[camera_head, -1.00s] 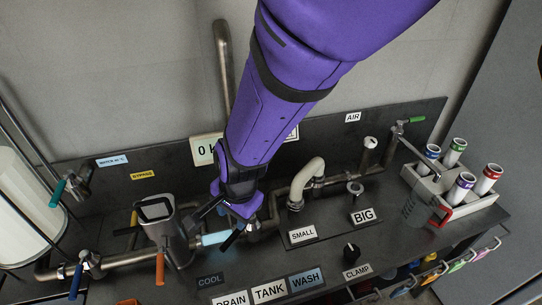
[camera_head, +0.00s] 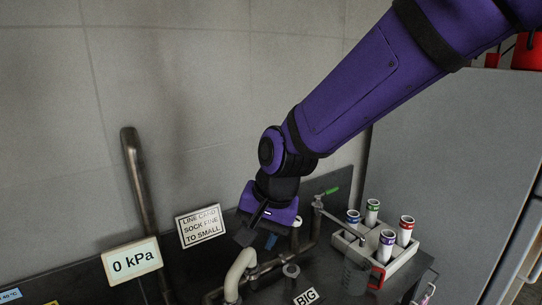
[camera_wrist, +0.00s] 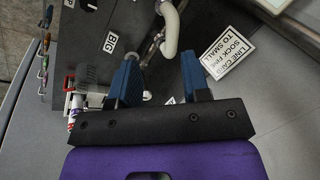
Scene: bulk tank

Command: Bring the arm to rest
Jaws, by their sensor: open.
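My gripper (camera_head: 260,237) hangs at the end of my purple arm, above the back of the dark bench, to the right of the cream bent pipe (camera_head: 238,272). In the wrist view, the two blue fingers of my gripper (camera_wrist: 161,77) stand well apart. Nothing is between them but the bench and pipework farther off. In the head view the gripper body partly hides the fingers and the pipes behind it.
A white rack (camera_head: 394,266) with several colour-banded tubes stands to the right, with a clear jug with a red handle (camera_head: 377,278) beside it. A green-handled valve (camera_head: 327,192) is near the gripper. The "0 kPa" sign (camera_head: 133,262) and line card (camera_head: 201,225) are left.

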